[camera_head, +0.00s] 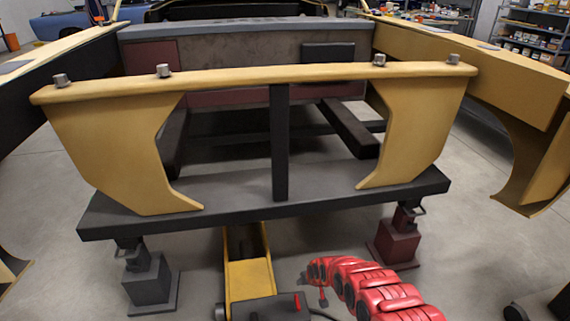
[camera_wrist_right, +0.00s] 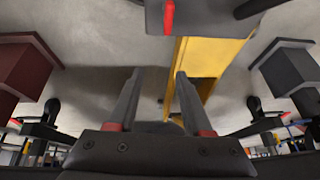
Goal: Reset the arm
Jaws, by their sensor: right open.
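My right arm (camera_head: 365,289), red and segmented, reaches in from the lower right of the head view, low over the floor in front of the vehicle frame. My right gripper (camera_wrist_right: 159,75) shows in the right wrist view with its two dark fingers apart. My left arm and gripper are not in view.
A tan bumper shell (camera_head: 270,77) on a dark frame (camera_head: 240,192) spans the view. A yellow floor jack (camera_head: 249,279) is left of my arm. A dark stand (camera_head: 150,283) and a red stand (camera_head: 396,246) support the frame.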

